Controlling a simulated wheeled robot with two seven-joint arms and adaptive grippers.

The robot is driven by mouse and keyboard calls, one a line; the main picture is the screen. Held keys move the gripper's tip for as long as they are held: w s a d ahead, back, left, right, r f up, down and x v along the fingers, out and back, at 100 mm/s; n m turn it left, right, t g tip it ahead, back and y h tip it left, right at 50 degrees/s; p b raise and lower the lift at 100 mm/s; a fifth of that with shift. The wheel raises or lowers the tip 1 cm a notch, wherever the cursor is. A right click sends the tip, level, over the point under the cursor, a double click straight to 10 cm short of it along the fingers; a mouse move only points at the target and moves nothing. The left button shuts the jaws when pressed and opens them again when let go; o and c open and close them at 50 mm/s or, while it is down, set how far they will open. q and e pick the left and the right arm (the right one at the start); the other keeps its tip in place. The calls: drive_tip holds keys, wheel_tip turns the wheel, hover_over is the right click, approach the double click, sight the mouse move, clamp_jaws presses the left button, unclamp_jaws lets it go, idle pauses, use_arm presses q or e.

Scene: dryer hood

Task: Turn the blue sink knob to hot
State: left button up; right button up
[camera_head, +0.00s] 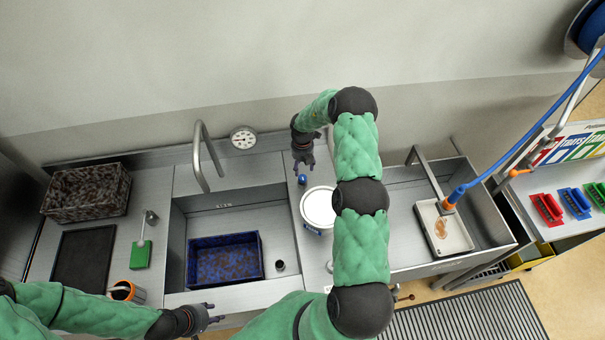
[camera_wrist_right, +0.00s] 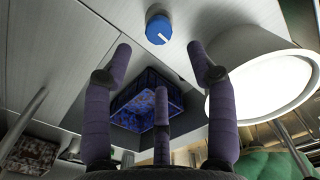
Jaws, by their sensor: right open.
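The blue knob (camera_head: 302,180) sits on the steel strip to the right of the sink basin (camera_head: 222,204). In the right wrist view the blue knob (camera_wrist_right: 158,28) shows a white line on its face, and it lies beyond and between the fingertips. My right gripper (camera_head: 304,162) is open and empty, just behind the knob in the head view. Its three spread fingers show in the right wrist view (camera_wrist_right: 160,50), apart from the knob. My left gripper (camera_head: 212,313) is empty near the front edge of the counter, its fingers slightly apart.
A white round container (camera_head: 318,205) stands close to the knob. A blue speckled bin (camera_head: 225,258) sits in the basin. A curved faucet (camera_head: 199,158) and a round gauge (camera_head: 243,138) are behind. A white tray (camera_head: 443,228) lies at right.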

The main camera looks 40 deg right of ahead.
sight(302, 178)
wheel_tip(302, 178, down, 8)
drive_tip(key=shift+w+d+r+p, duration=0.15)
drive_tip(key=shift+r+p, duration=0.1)
drive_tip(key=shift+p, duration=0.3)
drive_tip(key=c, duration=1.2)
